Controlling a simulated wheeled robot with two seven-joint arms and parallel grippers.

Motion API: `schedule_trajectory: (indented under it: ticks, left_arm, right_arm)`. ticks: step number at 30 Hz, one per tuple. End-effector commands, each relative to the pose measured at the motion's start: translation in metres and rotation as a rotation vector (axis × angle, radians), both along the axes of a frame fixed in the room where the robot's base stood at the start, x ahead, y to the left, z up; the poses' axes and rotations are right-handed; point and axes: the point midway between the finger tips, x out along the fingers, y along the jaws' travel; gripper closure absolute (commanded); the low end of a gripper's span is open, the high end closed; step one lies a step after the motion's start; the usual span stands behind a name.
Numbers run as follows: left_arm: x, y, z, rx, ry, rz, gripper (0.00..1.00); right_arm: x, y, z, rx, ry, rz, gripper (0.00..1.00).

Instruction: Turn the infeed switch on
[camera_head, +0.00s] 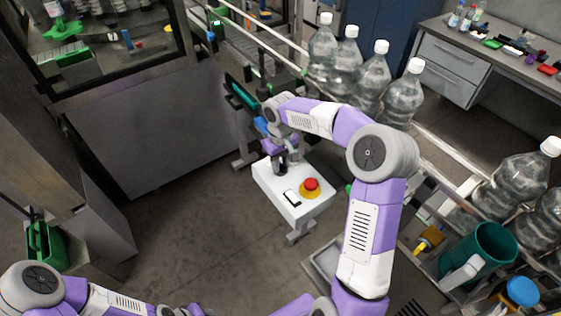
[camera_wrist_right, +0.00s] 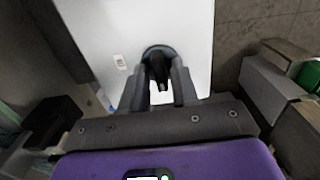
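A white control box (camera_head: 285,205) stands on a post in the middle of the head view. It carries a red push button on a yellow base (camera_head: 310,187), a small black-and-white switch (camera_head: 292,198), and a dark knob under my right gripper. In the right wrist view the black rotary knob (camera_wrist_right: 157,69) sits on the white panel (camera_wrist_right: 125,25). My right gripper (camera_wrist_right: 163,88) is over it, its two fingers apart on either side of the knob; contact is unclear. The head view shows my right gripper (camera_head: 285,160) at the box's far end. My left gripper is out of view.
Large clear bottles (camera_head: 370,75) stand on the conveyor behind and to the right. A green bin (camera_head: 480,250) is at the lower right. A grey machine cabinet (camera_head: 155,125) is at left. Floor left of the box is clear. A small white label (camera_wrist_right: 119,61) is beside the knob, unreadable.

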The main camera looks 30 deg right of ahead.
Motion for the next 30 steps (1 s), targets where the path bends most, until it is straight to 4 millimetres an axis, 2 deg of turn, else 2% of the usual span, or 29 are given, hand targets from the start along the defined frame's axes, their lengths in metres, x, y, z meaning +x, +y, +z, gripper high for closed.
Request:
schedule_trajectory:
  ticks: [1, 5, 6, 19, 30]
  left_arm:
    - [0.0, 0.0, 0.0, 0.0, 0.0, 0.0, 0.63]
    - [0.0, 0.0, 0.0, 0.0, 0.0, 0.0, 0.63]
    - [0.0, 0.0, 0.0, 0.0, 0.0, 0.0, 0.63]
    - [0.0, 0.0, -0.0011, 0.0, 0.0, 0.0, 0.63]
    - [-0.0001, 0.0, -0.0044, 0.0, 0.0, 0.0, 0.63]
  right_arm:
    - [0.0001, 0.0, 0.0001, 0.0, 0.0, 0.0, 0.79]
    - [0.0001, -0.0001, 0.0002, 0.0, 0.0, 0.0, 0.99]
    - [0.0001, -0.0001, 0.0003, 0.0, 0.0, 0.0, 1.0]
    - [0.0002, 0.0001, 0.0003, 0.0, -0.001, -0.059, 1.0]
    - [0.0005, 0.0006, 0.0007, -0.001, -0.001, -0.335, 1.0]
